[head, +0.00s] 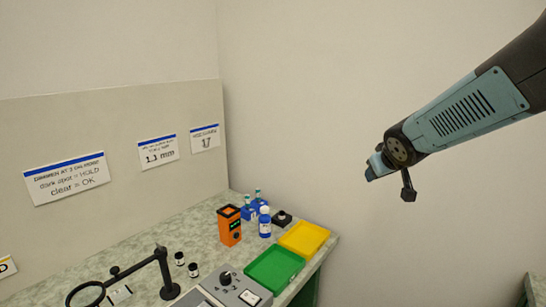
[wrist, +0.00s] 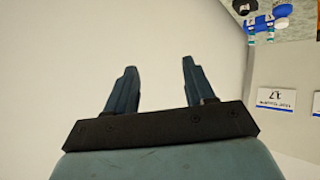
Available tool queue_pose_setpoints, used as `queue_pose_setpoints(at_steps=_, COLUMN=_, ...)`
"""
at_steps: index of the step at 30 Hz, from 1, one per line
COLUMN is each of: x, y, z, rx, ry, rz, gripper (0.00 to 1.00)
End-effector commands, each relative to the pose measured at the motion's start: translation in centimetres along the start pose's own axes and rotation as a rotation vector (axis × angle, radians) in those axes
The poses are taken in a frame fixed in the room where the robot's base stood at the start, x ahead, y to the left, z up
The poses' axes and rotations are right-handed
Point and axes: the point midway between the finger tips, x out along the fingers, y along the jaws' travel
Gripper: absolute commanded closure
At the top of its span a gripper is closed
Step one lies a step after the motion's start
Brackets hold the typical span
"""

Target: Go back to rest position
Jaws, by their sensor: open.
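My gripper (head: 388,174) is raised in the air at the right of the head view, well above and to the right of the bench. In the wrist view its two fingers (wrist: 156,88) are apart with nothing between them, against plain wall. The gripper is open and empty and touches nothing.
The bench (head: 205,245) holds a green tray (head: 274,268), a yellow tray (head: 303,238), an orange device (head: 229,226), a blue bottle (head: 265,222), a grey box with a knob (head: 226,288) and a magnifier on a stand (head: 163,270). The air around my arm is clear.

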Motion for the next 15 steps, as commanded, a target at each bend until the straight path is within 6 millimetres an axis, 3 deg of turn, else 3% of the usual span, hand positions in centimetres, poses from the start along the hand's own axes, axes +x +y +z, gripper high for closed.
queue_pose_setpoints(at_steps=1, x=-1.6, y=0.2, z=0.6, rx=0.030, ry=-0.019, rz=0.011, gripper=0.46)
queue_pose_setpoints(at_steps=8, x=-8.0, y=-0.5, z=4.3, rx=0.153, ry=-0.144, rz=0.007, gripper=0.46)
queue_pose_setpoints(at_steps=15, x=-14.3, y=-3.4, z=8.4, rx=0.248, ry=-0.266, rz=-0.071, gripper=0.46)
